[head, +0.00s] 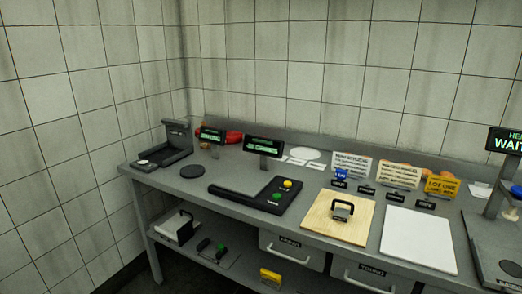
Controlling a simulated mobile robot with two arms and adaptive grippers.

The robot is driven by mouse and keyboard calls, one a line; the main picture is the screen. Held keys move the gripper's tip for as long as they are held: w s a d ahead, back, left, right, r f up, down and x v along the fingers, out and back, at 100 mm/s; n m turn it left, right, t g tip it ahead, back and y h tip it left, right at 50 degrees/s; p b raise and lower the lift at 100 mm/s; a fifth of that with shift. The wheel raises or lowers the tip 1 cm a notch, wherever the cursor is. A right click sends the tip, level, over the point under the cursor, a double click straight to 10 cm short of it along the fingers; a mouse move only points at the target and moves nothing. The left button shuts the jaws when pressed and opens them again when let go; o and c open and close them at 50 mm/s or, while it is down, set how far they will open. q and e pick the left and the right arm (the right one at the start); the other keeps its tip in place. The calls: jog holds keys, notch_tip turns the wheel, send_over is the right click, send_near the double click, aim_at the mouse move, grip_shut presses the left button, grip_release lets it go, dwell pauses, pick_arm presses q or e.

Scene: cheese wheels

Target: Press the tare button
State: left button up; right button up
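A black scale (284,208) with a grey plate (256,183) lies on the grey counter, left of the middle. On its right end are a yellow button (287,184) and, nearer the front, a green button (277,196). Each has a small label beside it, too small to read surely, so I cannot tell which is the tare button. A black display (263,145) with green text stands behind the scale. Nothing touches the buttons. Neither of my grippers is in view.
A wooden board (322,221) with a black handled tool (343,210) and a white board (420,252) lie to the right. A second device (165,155) stands at the far left. Drawers (291,250) and a lower shelf (200,257) are below. A tall sign (506,140) stands at right.

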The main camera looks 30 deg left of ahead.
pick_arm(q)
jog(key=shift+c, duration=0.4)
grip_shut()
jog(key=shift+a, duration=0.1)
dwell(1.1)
